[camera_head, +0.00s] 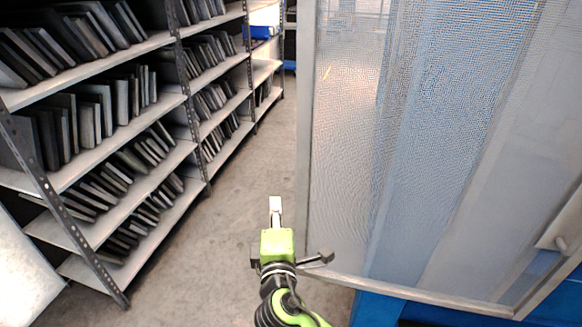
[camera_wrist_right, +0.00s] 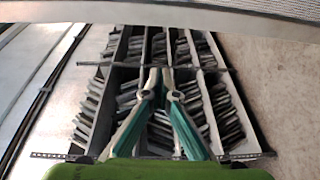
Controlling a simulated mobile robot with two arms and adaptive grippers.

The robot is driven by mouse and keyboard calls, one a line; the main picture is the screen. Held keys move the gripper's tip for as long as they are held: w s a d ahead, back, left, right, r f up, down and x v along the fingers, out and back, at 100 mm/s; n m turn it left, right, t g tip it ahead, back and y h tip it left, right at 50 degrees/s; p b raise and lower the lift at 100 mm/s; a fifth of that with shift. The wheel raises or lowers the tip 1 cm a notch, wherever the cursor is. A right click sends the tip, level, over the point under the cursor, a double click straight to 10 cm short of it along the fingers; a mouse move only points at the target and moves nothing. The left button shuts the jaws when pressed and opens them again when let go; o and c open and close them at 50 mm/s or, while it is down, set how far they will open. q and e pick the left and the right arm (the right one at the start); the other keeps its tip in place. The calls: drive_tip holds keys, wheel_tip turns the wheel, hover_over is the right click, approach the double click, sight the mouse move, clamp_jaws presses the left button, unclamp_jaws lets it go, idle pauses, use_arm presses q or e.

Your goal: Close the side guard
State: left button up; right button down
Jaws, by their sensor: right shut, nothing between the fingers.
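The side guard is a large mesh panel in a pale metal frame (camera_head: 306,140), filling the right half of the head view. Its lower rail runs just above a blue machine base, and a gap of floor shows under its near left corner. My left gripper is out of view.
Metal shelves (camera_head: 150,120) full of dark flat plates line the left side; they also fill the middle of the wrist view (camera_wrist_right: 205,60). Bare concrete floor (camera_head: 240,180) lies between shelves and guard. Blue machine parts (camera_head: 380,310) show at the bottom right.

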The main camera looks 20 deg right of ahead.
drive_tip(key=w+d+r+p, duration=0.2)
drive_tip(key=w+d+p, duration=0.3)
drive_tip(key=w, duration=0.2)
drive_tip(key=shift+d+r, duration=0.25)
drive_tip(key=shift+d, duration=0.15)
drive_tip(key=shift+w, duration=0.1)
drive_tip(key=shift+d, duration=0.1)
